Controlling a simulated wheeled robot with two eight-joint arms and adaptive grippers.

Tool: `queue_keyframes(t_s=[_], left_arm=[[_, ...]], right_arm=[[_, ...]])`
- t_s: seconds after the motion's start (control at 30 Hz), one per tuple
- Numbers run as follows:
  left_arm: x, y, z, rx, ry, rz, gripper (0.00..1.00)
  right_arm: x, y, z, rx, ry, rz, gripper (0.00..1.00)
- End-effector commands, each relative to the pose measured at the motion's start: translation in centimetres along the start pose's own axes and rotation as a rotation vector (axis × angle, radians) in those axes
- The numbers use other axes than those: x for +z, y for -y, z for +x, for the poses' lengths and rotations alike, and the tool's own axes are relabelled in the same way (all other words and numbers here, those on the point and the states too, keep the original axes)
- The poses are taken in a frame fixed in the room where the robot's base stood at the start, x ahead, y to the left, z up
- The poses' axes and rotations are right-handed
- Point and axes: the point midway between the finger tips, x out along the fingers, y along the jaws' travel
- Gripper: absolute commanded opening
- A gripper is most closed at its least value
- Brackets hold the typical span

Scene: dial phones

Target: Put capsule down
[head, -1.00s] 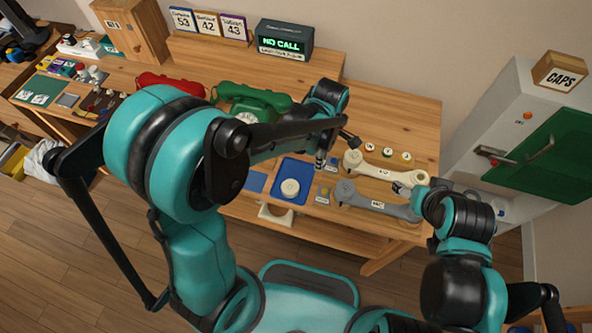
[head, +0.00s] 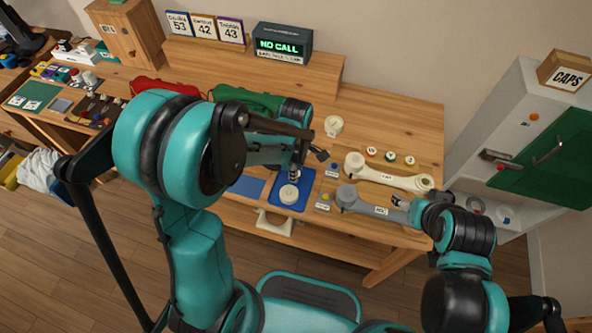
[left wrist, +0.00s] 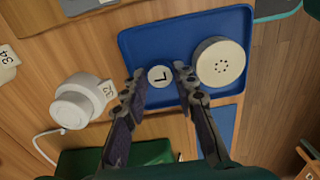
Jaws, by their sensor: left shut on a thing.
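My left gripper (head: 294,176) is over the far part of the blue tray (head: 305,198). In the left wrist view its fingers (left wrist: 160,82) are shut on a small pale disc-shaped capsule marked "L" (left wrist: 159,76). The capsule appears over the tray (left wrist: 140,45); I cannot tell whether it touches it. A larger cream round piece with small holes (left wrist: 220,62) lies on the tray beside the fingers; it also shows in the head view (head: 289,194). My right gripper (head: 402,203) is at the right end of a grey handset (head: 365,204); its jaws are too small to read.
A cream handset (head: 385,174) lies behind the grey one. A cream round part with a cord (left wrist: 75,103) stands beyond the tray. Green (head: 238,96) and red (head: 165,87) phones are partly hidden by my left arm.

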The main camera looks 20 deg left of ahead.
Motion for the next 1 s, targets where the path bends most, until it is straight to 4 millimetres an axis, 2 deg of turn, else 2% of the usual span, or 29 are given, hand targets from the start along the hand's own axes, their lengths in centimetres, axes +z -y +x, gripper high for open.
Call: queue_keyframes(t_s=[0.13,0.17,0.2,0.57,0.67,1.0], left_arm=[[0.0,0.0,0.4,0.000,0.000,0.000,0.12],[0.0,0.0,0.4,0.000,0.000,0.000,0.33],[0.0,0.0,0.3,0.000,0.000,0.000,0.36],[0.0,0.0,-0.2,0.000,0.000,0.000,0.36],[0.0,0.0,-1.7,0.000,0.000,0.000,0.36],[0.0,0.0,-9.2,0.000,0.000,0.000,0.36]], right_arm=[[0.2,0.0,0.3,0.000,0.000,0.000,0.67],[0.2,0.0,0.3,0.000,0.000,0.000,0.67],[0.2,0.0,0.2,0.000,0.000,0.000,0.67],[-0.1,0.0,-0.2,0.000,0.000,0.000,0.67],[-0.5,0.0,-0.7,0.000,0.000,0.000,0.67],[-2.3,0.0,-3.2,0.000,0.000,0.000,0.67]])
